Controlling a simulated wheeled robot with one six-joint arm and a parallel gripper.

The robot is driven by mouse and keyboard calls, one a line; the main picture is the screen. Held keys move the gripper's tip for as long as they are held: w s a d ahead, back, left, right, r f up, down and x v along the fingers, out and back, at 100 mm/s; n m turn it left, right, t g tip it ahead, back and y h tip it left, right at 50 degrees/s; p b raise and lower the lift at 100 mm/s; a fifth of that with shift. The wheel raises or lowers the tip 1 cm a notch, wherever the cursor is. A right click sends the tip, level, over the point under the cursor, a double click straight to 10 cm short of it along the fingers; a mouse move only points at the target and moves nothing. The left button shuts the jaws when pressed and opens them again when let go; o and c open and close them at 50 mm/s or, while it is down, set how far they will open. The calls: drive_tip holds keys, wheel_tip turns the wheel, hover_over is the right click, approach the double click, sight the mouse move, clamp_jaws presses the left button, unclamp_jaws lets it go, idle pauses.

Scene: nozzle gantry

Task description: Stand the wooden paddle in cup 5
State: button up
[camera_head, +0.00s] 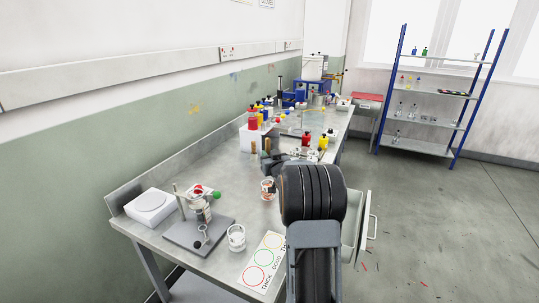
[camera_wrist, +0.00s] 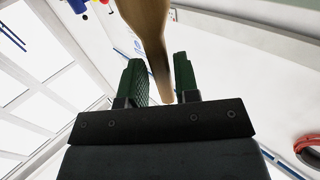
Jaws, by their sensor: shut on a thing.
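The wooden paddle (camera_wrist: 150,28) is between the green fingers of my gripper (camera_wrist: 159,62) in the wrist view, which are shut on it. Its wide part runs out of the top of that view and its narrow end lies near the finger bases. In the head view my gripper (camera_head: 268,158) is over the bench behind my dark arm, partly hidden. Two brown upright pieces show there; I cannot tell which is the paddle. A cup with an orange marking (camera_head: 267,189) stands just in front of my gripper. A clear cup (camera_head: 236,238) stands nearer. No cup number is readable.
A stand with a round vessel (camera_head: 200,228) and a white box (camera_head: 150,204) are at the left. A card with coloured rings (camera_head: 264,263) lies at the front edge. Red and yellow bottles (camera_head: 306,140) stand behind my gripper. An open drawer (camera_head: 353,231) juts out right.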

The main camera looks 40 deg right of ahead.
wheel_tip(320, 180, down, 9)
drive_tip(key=b, duration=0.6)
drive_tip(key=shift+r+b, duration=0.15)
drive_tip(key=shift+b, duration=0.25)
drive_tip(key=o, duration=1)
drive_tip(key=shift+c, duration=0.2)
drive_tip(key=b+v, duration=0.1)
drive_tip(key=v, duration=1.2)
drive_tip(key=shift+s, duration=0.35)
drive_tip(key=shift+a, duration=0.1)
